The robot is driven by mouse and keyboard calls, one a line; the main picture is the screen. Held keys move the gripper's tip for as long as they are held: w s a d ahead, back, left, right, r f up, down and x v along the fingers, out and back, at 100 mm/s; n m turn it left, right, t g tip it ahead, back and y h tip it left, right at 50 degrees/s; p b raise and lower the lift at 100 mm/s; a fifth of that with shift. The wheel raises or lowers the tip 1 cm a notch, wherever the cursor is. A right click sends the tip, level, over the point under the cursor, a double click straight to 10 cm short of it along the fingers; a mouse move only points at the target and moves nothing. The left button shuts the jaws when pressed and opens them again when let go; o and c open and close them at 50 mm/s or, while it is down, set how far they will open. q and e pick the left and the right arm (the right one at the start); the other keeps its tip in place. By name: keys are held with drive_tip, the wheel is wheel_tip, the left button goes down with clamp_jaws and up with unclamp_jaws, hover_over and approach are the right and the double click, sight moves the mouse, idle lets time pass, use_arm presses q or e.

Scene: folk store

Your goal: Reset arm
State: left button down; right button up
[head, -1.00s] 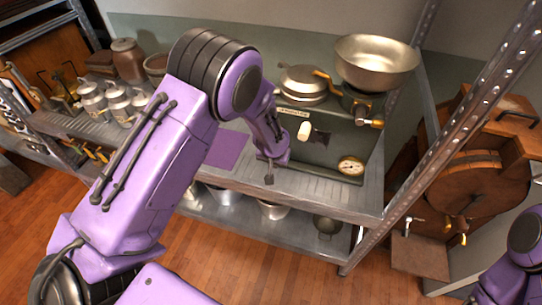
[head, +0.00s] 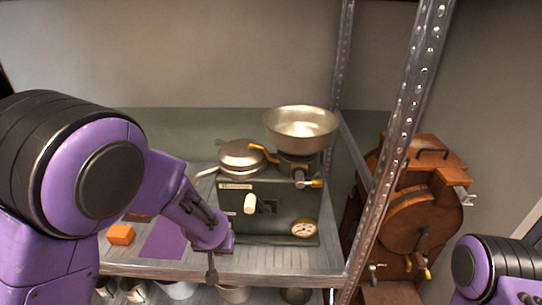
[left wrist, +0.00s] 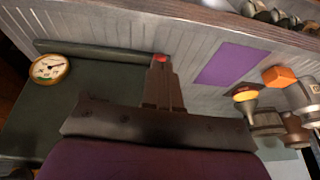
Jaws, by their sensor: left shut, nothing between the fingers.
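My left arm comes in from the left over the metal shelf (head: 275,262). Its gripper (head: 211,272) points down at the shelf's front edge, in front of the green machine (head: 283,208). In the left wrist view the left gripper (left wrist: 161,68) has its fingers together with nothing held, and a small red spot shows at their tips. Of my right arm only a purple and black part shows at the lower right of the head view; its gripper is out of the picture.
A purple mat (head: 165,238) and an orange block (head: 121,235) lie left of the gripper. A steel bowl (head: 302,127) and a lidded pan (head: 242,158) sit on the machine. A perforated post (head: 402,130) and a wooden drum machine (head: 415,215) stand at right.

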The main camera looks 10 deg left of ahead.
use_arm(q)
drive_tip(key=s+a+f+n+t+y+b, duration=0.1)
drive_tip(key=s+a+f+n+t, duration=0.1)
drive_tip(key=s+f, duration=0.3)
drive_tip(key=s+a+f+n+t+b, duration=0.1)
drive_tip(key=s+a+f+n, duration=0.15)
drive_tip(key=f, duration=0.55)
drive_tip(key=s+a+f+g, duration=0.1)
drive_tip(key=s+f, duration=0.2)
drive_tip(key=s, duration=0.3)
drive_tip(key=s+f+g, duration=0.1)
drive_tip(key=s+f, duration=0.2)
drive_tip(key=s, duration=0.4)
drive_tip(key=s+a+f+g+y+b, duration=0.1)
drive_tip(key=s+f+g, duration=0.1)
drive_tip(key=s+f, duration=0.2)
drive_tip(key=s, duration=0.3)
drive_tip(key=shift+a, duration=0.35)
